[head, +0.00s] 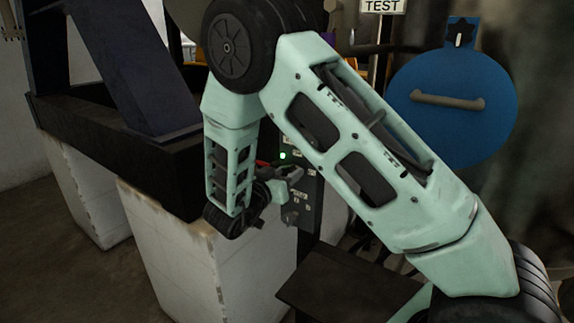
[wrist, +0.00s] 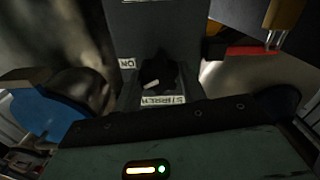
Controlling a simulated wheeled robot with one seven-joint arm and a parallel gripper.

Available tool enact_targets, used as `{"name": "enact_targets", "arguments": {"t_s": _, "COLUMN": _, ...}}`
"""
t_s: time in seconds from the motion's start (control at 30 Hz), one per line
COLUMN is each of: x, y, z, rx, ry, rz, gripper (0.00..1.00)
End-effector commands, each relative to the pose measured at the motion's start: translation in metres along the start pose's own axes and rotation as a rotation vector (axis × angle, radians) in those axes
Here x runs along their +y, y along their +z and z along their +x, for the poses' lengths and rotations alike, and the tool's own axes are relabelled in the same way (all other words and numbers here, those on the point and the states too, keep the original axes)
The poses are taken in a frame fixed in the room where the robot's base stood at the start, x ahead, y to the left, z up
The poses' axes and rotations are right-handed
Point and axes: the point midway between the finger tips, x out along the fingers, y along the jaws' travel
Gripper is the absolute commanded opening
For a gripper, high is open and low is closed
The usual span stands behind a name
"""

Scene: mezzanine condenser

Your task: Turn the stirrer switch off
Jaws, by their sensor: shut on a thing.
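The stirrer switch (wrist: 158,72) is a dark knob with a white pointer mark, in the middle of the wrist view. The STIRRER label (wrist: 163,100) shows upside down below it, and an ON label (wrist: 127,63) sits to its left. The pointer slants, and I cannot tell its exact setting. My gripper (head: 296,174) is at the dark control panel (head: 311,205) in the head view. It is shut on the stirrer switch; the contact itself is dark and hard to see.
A green lamp (head: 282,156) glows on the panel near my gripper. A blue round cover (head: 455,108) with a handle is at the right. White blocks (head: 185,245) carry a dark frame (head: 110,130) at the left. A dark flat plate (head: 345,285) lies low in front.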

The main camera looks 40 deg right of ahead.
Motion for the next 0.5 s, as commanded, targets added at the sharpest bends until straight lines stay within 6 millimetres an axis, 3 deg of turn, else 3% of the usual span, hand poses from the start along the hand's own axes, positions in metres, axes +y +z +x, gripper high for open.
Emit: {"name": "enact_targets", "arguments": {"t_s": 0.5, "x": -0.0005, "y": -0.0026, "z": -0.0007, "rx": -0.003, "ry": -0.002, "rz": -0.495, "gripper": 0.18}}
